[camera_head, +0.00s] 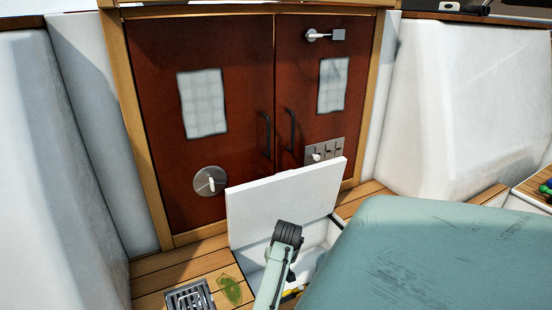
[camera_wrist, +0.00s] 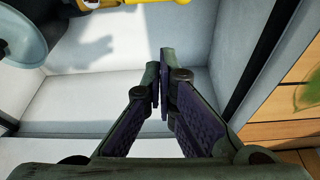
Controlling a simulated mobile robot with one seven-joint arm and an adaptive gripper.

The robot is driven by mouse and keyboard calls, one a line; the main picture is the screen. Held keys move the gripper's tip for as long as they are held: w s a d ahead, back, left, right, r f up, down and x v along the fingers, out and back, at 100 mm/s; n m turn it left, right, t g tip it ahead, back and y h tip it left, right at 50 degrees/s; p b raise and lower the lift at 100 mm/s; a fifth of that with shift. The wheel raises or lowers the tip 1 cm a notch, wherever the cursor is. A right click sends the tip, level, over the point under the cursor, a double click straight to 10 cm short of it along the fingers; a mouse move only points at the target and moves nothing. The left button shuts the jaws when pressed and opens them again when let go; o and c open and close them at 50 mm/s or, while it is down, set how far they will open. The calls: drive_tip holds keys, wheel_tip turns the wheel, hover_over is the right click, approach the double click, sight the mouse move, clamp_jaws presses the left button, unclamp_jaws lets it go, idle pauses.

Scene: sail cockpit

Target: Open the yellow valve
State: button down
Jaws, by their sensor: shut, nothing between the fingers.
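The yellow valve shows only as a strip of yellow (camera_wrist: 150,3) at the top edge of the wrist view, with a dark part beside it on the left. In the head view a small bit of yellow (camera_head: 291,292) shows low in the open white locker, mostly hidden behind my arm. My gripper (camera_wrist: 160,58) points into the white-walled locker in the wrist view. Its two fingers are together, with nothing between them. It is apart from the yellow part, which lies beyond the fingertips at the top of the view. The fingers are hidden in the head view.
The raised white hatch lid (camera_head: 278,205) stands behind my arm. A grey-green round object (camera_wrist: 22,38) is at the wrist view's upper left. Wooden floor (camera_head: 190,262) with a drain grate (camera_head: 189,296) lies left of the hatch. Red-brown doors (camera_head: 240,90) are behind.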

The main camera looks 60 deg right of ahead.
drive_tip(key=shift+v, duration=1.35)
